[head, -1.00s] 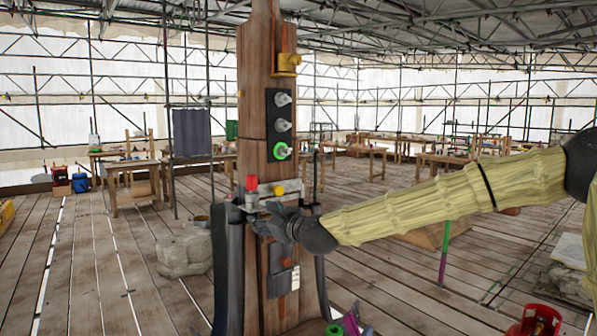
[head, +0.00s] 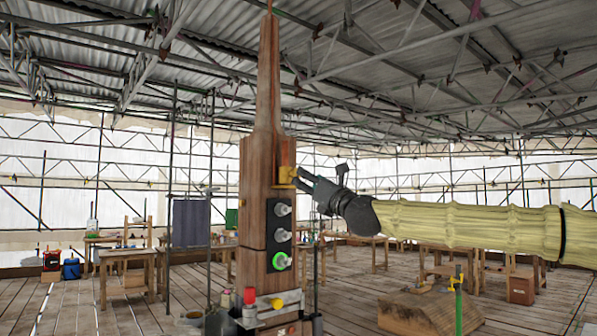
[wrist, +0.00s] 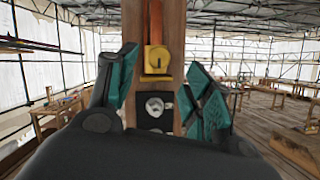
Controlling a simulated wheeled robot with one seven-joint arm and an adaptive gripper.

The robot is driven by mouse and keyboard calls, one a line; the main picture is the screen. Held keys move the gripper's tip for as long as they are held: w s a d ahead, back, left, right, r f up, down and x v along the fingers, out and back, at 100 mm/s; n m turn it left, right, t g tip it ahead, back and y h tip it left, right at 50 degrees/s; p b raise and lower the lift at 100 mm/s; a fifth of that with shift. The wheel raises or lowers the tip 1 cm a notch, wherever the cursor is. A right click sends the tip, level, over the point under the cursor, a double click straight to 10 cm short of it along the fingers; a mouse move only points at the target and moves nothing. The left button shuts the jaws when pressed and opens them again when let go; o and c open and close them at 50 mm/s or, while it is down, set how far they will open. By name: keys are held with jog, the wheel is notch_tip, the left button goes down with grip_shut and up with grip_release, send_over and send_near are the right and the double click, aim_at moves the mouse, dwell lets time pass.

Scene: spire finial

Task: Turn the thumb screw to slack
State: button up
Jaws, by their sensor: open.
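A wooden post (head: 258,180) stands upright in the head view. A yellow fitting (head: 287,176) sits on its upper right face, below an orange strip. In the wrist view this fitting (wrist: 158,60) shows a dark slot and lies between my finger pads. My gripper (head: 305,180) is open beside the fitting, with the fingers pointing at the post; I cannot tell if they touch it. Both teal-padded fingers show in the wrist view (wrist: 160,75), spread and empty. A round yellow knob (head: 276,304) sits low on the post. I cannot tell which yellow part is the thumb screw.
A black panel (head: 279,233) with several round knobs, the lowest ringed green, is on the post below the fitting. A red knob (head: 250,296) is at the lower left. Workbenches (head: 128,268) stand well behind.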

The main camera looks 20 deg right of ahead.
aim_at(295, 174)
jog(key=p+x, duration=0.2)
jog(key=x, duration=0.4)
jog(key=shift+w+p, duration=0.3)
jog(key=shift+a, duration=0.1)
jog(key=c, duration=1)
